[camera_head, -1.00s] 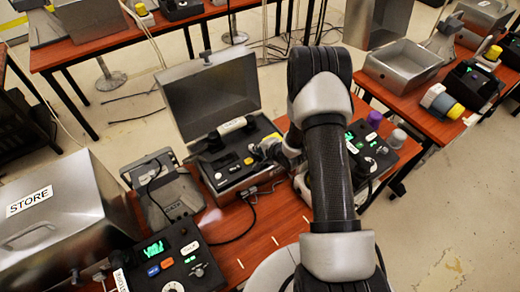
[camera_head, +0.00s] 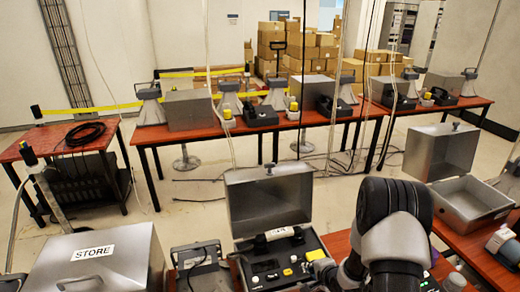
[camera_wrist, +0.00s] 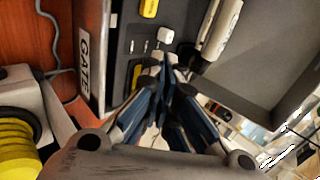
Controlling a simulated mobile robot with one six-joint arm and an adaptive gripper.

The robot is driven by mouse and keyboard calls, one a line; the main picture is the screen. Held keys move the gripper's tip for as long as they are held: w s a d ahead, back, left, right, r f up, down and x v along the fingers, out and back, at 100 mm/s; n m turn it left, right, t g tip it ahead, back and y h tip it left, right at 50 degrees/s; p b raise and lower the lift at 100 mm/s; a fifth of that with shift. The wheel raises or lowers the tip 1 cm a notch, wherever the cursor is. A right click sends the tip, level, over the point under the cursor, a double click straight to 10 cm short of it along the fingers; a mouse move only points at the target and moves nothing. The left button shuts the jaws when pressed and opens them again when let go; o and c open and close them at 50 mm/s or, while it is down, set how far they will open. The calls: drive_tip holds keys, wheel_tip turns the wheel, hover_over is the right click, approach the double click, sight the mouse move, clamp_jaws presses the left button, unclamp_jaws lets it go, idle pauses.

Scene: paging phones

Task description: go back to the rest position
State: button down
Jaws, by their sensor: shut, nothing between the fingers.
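My gripper (camera_wrist: 165,65) is shut and empty in the wrist view. Its fingertips are together over the open grey case, close to a small white square piece (camera_wrist: 165,35) on the case's dark panel; I cannot tell whether they touch it. In the head view the open case (camera_head: 268,205) stands on the near table with its lid raised, left of my arm. A whitish handset lies inside it (camera_head: 275,235) and also shows in the wrist view (camera_wrist: 218,28). My arm hides part of the table in the head view, and the fingertips are not clear there.
A metal STORE box (camera_head: 95,262) stands at the lower left. A grey device (camera_head: 198,260) sits between it and the case. An open metal bin (camera_head: 465,200) is on the right table. The wrist view shows a yellow ribbed part (camera_wrist: 18,145) beside the gripper. Cables hang mid-room.

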drive_tip(key=s+r+n+g+h+b, duration=0.1)
drive_tip(key=s+r+n+h, duration=0.15)
drive_tip(key=r, duration=0.95)
drive_tip(key=s+r+n+g+h, duration=0.1)
drive_tip(key=s+r+n, duration=0.3)
drive_tip(key=r, duration=0.7)
drive_tip(key=s+a+r+n+g, duration=0.1)
drive_tip(key=s+a+r+n, duration=0.1)
drive_tip(key=s, duration=0.7)
drive_tip(key=s+a+r+n+y+b, duration=0.1)
drive_tip(key=s+a+r+n, duration=0.2)
drive_tip(key=s, duration=0.6)
drive_tip(key=s+a+r+n+g+b, duration=0.1)
drive_tip(key=s+a+r+n, duration=0.2)
drive_tip(key=s, duration=0.6)
drive_tip(key=shift+a+r+n+g+y, duration=0.2)
drive_tip(key=shift+r+n+g+y, duration=0.15)
drive_tip(key=shift+r+n, duration=0.35)
